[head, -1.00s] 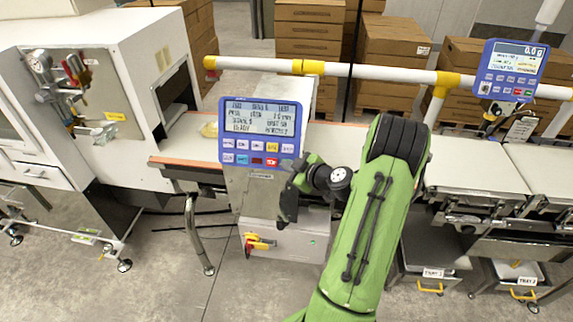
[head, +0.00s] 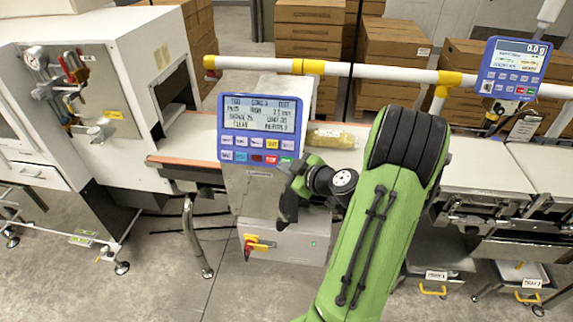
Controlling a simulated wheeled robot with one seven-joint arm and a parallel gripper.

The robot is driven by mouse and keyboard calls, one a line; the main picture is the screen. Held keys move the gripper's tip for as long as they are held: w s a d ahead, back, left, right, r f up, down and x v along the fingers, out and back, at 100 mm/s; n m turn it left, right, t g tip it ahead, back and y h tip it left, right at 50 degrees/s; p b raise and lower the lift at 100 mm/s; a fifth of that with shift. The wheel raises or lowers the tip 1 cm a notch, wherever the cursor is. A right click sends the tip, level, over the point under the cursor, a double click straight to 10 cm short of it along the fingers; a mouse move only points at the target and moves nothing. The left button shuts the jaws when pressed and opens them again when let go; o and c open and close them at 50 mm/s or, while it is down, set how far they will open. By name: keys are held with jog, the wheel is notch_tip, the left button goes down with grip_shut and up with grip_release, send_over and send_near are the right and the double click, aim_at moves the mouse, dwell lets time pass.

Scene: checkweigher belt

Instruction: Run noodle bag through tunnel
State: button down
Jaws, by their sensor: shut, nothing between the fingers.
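The noodle bag (head: 332,138), a yellowish clear pack, lies flat on the white belt just right of the blue control panel (head: 260,128). The panel stands on a metal housing that spans the belt like a tunnel (head: 252,190); its inside is hidden. My gripper (head: 284,205) is shut and empty, low in front of the housing, apart from the bag. My green arm reaches up from the bottom and hides part of the belt to the right of the bag.
A white cabinet (head: 110,55) with an opening stands at the left end of the belt. A white and yellow rail (head: 390,73) runs behind the belt. A second display (head: 514,68) and trays (head: 433,283) are at the right. Stacked cartons stand behind.

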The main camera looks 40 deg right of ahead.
jog(key=shift+s+a+r, duration=0.2)
jog(key=shift+s+a, duration=0.05)
jog(key=shift+a, duration=0.05)
jog(key=s+a+r+b, duration=0.2)
jog(key=s+a, duration=0.1)
jog(key=a, duration=0.1)
jog(key=shift+s+a+r+b, duration=0.15)
jog(key=shift+r+b, duration=0.2)
dwell(1.0)
